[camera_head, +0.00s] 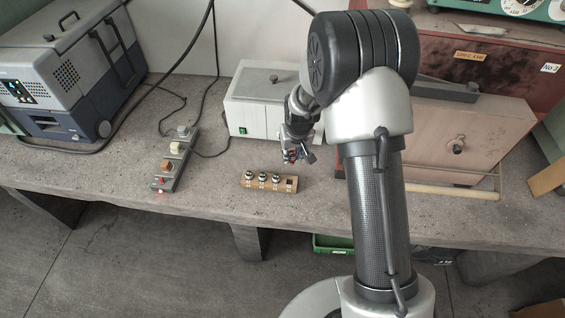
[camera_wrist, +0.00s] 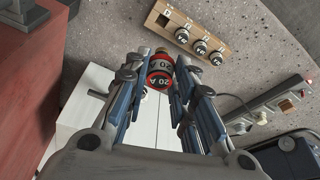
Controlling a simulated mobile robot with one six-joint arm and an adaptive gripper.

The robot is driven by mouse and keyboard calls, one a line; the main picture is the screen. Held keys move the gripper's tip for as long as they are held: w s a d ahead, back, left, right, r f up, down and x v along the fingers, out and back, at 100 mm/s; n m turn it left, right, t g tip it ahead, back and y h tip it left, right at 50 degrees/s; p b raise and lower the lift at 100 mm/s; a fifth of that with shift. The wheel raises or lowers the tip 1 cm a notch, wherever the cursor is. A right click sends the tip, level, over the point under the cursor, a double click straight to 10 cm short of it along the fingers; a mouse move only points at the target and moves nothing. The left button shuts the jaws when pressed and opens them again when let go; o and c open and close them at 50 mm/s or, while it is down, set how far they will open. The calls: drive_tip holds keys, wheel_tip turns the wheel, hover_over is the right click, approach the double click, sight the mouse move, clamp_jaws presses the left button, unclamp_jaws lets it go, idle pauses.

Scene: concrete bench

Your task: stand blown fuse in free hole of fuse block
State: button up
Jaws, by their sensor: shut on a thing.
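The fuse block (camera_head: 268,190) is a tan wooden strip on the bench, with three pale, dark-topped fuses standing in it. Its free square hole (camera_head: 291,182) is at the right end; in the wrist view this hole (camera_wrist: 163,20) is at the block's left end. My gripper (camera_head: 292,156) is above and behind the right part of the block. In the wrist view my gripper (camera_wrist: 164,62) is shut on a red and black fuse (camera_wrist: 159,79) marked 20 A. The fuse is held clear of the block; its far end is partly hidden.
A pale metal box (camera_head: 252,112) stands close behind my gripper. A power strip (camera_head: 172,160) with switches and a red light lies to the left, beyond a clear stretch of bench. A grey and blue machine (camera_head: 70,80) is at far left, a reddish case (camera_head: 470,130) at right.

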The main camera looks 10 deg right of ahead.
approach(290, 177)
drive_tip(key=shift+w+a+f+b, duration=0.1)
drive_tip(key=shift+a+f+b, duration=0.05)
drive_tip(key=shift+f+b, duration=0.55)
drive_tip(key=shift+a+f+b, duration=0.1)
drive_tip(key=shift+f+b, duration=0.5)
drive_tip(key=shift+b, duration=0.15)
drive_tip(key=shift+b, duration=0.3)
idle(0.5)
drive_tip(key=shift+f+b, duration=1.5)
drive_tip(key=shift+f, duration=0.25)
idle(0.6)
drive_tip(key=o, duration=1.1)
drive_tip(key=v, duration=1.2)
